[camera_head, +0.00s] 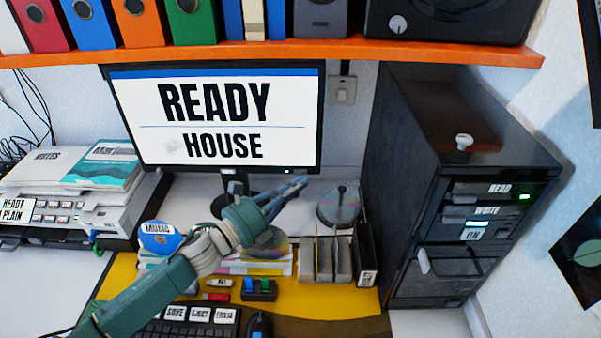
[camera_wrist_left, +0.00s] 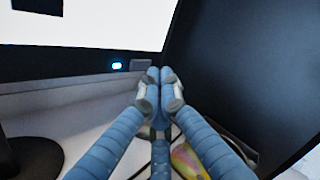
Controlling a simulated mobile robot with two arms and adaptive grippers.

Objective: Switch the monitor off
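The monitor (camera_head: 135,150) stands at the back of the desk, lit and showing "READY HOUSE". Its lower bezel also shows in the left wrist view (camera_wrist_left: 60,63). There a lit blue-white light (camera_wrist_left: 117,65) sits beside a small grey button (camera_wrist_left: 139,64) near the bezel's right end. My left gripper (camera_head: 301,183) is just below the monitor's lower right corner. In the left wrist view my left gripper's blue fingers (camera_wrist_left: 160,75) are shut together with nothing seen between them, tips close to the button. I cannot tell whether they touch it. My right gripper is not in view.
A black tower (camera_head: 410,180) with a READ/WRITE panel stands right of the monitor. An orange shelf (camera_head: 280,52) with binders hangs above.

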